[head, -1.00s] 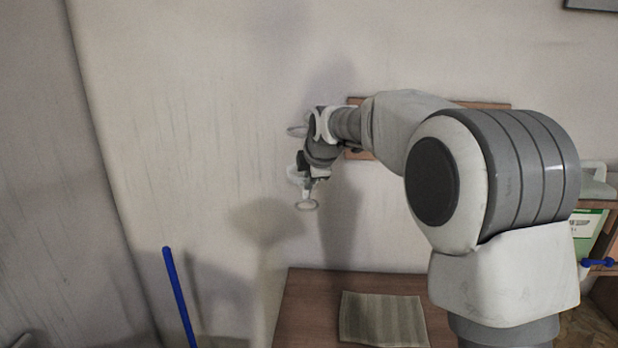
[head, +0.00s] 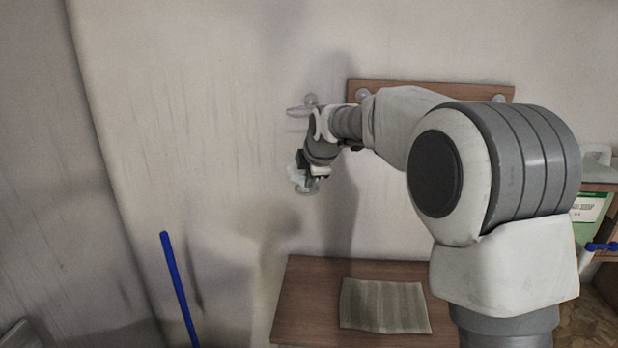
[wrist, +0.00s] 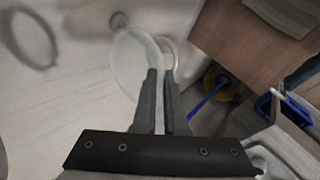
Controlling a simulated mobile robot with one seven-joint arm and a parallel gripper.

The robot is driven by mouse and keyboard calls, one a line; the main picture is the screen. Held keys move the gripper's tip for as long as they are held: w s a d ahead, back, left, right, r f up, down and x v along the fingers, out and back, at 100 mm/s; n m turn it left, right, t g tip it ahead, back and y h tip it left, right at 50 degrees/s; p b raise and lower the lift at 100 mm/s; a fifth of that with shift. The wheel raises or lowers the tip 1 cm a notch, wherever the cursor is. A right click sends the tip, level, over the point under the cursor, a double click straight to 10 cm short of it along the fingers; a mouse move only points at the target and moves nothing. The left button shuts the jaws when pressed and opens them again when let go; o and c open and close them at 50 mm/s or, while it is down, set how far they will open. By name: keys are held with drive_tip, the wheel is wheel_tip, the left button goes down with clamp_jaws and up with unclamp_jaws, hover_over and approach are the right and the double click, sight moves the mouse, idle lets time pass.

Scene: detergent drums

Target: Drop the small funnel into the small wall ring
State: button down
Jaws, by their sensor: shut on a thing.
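My gripper (head: 309,178) is near the wall at the middle of the head view, pointing down. It is shut on the small funnel (head: 296,174), a pale, translucent piece that shows at the left of the fingers. In the wrist view my fingertips (wrist: 160,72) meet at the edge of the funnel's round, clear rim (wrist: 120,64). The small wall ring (head: 307,190) is just below my gripper in the head view, partly hidden by it. A pale loop (wrist: 175,45) shows behind the fingertips in the wrist view. I cannot tell whether the funnel touches the ring.
A larger ring (head: 298,111) sticks out from the wall above my gripper. A wooden board (head: 430,88) with pegs is on the wall at right. A wooden table (head: 310,290) with a folded cloth (head: 383,305) stands below. A blue pole (head: 179,287) stands at lower left.

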drive_tip(key=c, duration=0.9)
unclamp_jaws()
drive_tip(key=shift+r, duration=0.1)
drive_tip(key=b+v, duration=0.1)
drive_tip(key=v, duration=1.6)
drive_tip(key=s+d+f+m+h, duration=0.1)
drive_tip(key=s+d+f+m, duration=0.4)
drive_tip(key=s, duration=0.5)
drive_tip(key=s+d+f+m+g, duration=0.1)
drive_tip(key=s+d+f+m, duration=0.4)
drive_tip(key=s+m, duration=0.4)
drive_tip(key=s+d+f+m+g+h, duration=0.1)
drive_tip(key=s+d+f+m, duration=0.4)
drive_tip(key=s, duration=0.6)
drive_tip(key=shift+s+f+m+h, duration=0.35)
drive_tip(key=shift+f+m, duration=0.25)
drive_tip(key=shift+m, duration=0.6)
